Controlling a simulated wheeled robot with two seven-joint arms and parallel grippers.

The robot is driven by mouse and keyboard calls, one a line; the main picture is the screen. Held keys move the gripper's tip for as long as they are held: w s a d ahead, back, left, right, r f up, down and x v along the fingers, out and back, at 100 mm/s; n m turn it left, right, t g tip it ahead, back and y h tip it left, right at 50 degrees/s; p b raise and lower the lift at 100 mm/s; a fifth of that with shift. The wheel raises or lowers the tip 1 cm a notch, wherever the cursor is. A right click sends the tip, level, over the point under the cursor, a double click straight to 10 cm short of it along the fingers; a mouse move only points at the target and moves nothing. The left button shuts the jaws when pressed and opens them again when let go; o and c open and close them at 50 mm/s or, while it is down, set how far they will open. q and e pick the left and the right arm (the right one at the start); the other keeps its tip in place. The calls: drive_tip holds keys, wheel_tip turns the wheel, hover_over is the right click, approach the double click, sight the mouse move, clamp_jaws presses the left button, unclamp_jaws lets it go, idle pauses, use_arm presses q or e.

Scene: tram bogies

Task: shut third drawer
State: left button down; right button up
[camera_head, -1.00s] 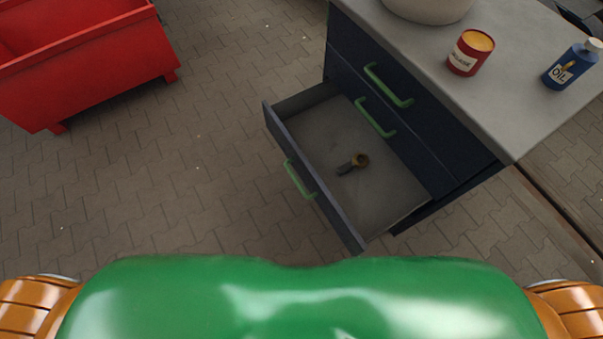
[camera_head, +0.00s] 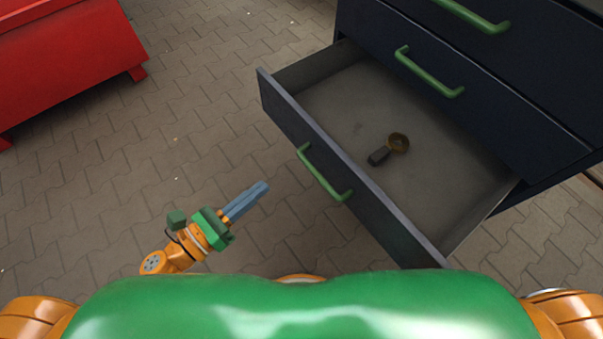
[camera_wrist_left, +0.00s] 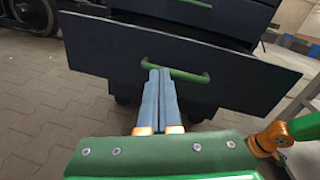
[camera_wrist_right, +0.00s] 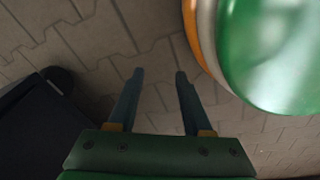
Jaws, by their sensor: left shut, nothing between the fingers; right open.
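The third drawer (camera_head: 340,165) stands pulled out of the dark blue cabinet in the head view. In the left wrist view the shut fingers (camera_wrist_left: 158,72) point at the drawer front (camera_wrist_left: 110,58), overlapping the handle's left end; contact cannot be told. My right gripper (camera_wrist_right: 155,75) is open and empty over the paving, seen only in its wrist view.
Two shut drawers with green handles (camera_head: 430,72) sit above the open one. A red container (camera_head: 70,55) stands at the upper left. Paved floor (camera_head: 190,110) between it and the cabinet is clear. A dark body (camera_wrist_right: 35,125) stands left in the right wrist view.

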use_arm(q)
drive_tip(key=s+d+m+g+h, duration=0.1)
drive_tip(key=m+h, duration=0.1)
drive_tip(key=m, duration=0.2)
drive_tip(key=p, duration=0.2)
approach(333, 153)
drive_tip(key=shift+m+g, duration=0.3)
drive_tip(key=shift+m, duration=0.1)
drive_tip(key=x, duration=0.7)
drive_tip(key=shift+r, duration=0.1)
use_arm(e)
drive_tip(key=shift+s+d+f, duration=0.35)
drive_tip(key=shift+d+f, duration=0.15)
use_arm(q)
drive_tip(key=shift+a, duration=0.1)
drive_tip(key=shift+w, duration=0.1)
